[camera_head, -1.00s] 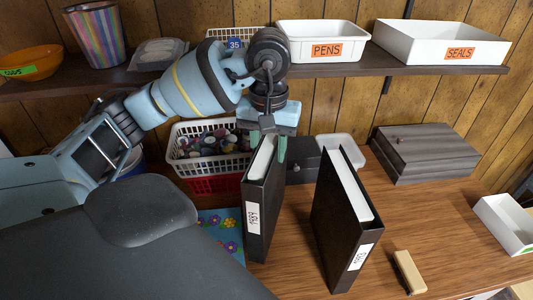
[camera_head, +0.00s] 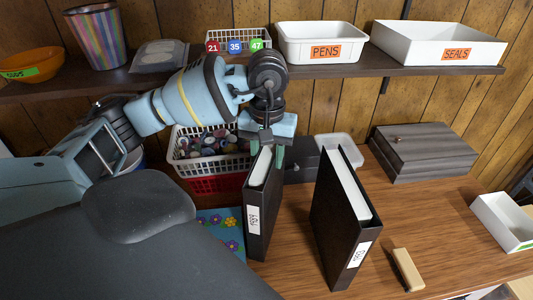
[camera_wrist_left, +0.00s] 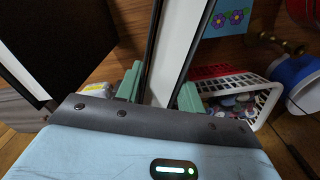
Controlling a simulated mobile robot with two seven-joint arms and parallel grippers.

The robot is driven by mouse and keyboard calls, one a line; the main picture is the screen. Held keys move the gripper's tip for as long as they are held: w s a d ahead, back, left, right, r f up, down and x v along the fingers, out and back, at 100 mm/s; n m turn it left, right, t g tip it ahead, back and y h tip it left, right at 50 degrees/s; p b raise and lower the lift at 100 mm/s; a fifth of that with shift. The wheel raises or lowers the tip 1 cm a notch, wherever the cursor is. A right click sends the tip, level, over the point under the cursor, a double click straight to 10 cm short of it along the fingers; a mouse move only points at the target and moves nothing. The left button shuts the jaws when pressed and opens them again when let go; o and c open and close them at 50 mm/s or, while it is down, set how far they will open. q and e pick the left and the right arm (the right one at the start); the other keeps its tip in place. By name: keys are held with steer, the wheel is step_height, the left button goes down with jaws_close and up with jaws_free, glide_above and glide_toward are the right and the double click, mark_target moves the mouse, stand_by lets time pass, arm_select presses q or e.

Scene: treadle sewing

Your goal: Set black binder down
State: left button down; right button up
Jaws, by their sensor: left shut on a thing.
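My left gripper (camera_head: 266,150) is shut on the top edge of a black binder (camera_head: 262,215) with white pages and a numbered white spine label. The binder stands upright, its lower end at the wooden desk; whether its bottom fully touches cannot be told. In the left wrist view, the green fingers of the gripper (camera_wrist_left: 160,92) are on either side of the binder (camera_wrist_left: 172,50). A second black binder (camera_head: 335,235) with a white label stands upright to the right, apart from the held one. My right gripper is not in view.
A white basket (camera_head: 215,165) of spools is behind the held binder, and a flowered blue item (camera_head: 225,228) lies to its left. A grey wooden box (camera_head: 425,150), a tan block (camera_head: 408,270) and a white tray (camera_head: 505,222) are to the right. The desk (camera_head: 450,215) between them is clear.

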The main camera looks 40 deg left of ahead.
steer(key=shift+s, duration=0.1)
arm_select(q)
steer(key=shift+f, duration=0.15)
steer(key=c, duration=0.9)
jaws_free()
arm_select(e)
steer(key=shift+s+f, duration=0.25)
arm_select(q)
steer(key=shift+r, duration=0.35)
step_height(320, 180, up, 6)
steer(key=shift+f, duration=0.1)
step_height(320, 180, up, 6)
steer(key=shift+f+p, duration=0.1)
steer(key=shift+p, duration=0.65)
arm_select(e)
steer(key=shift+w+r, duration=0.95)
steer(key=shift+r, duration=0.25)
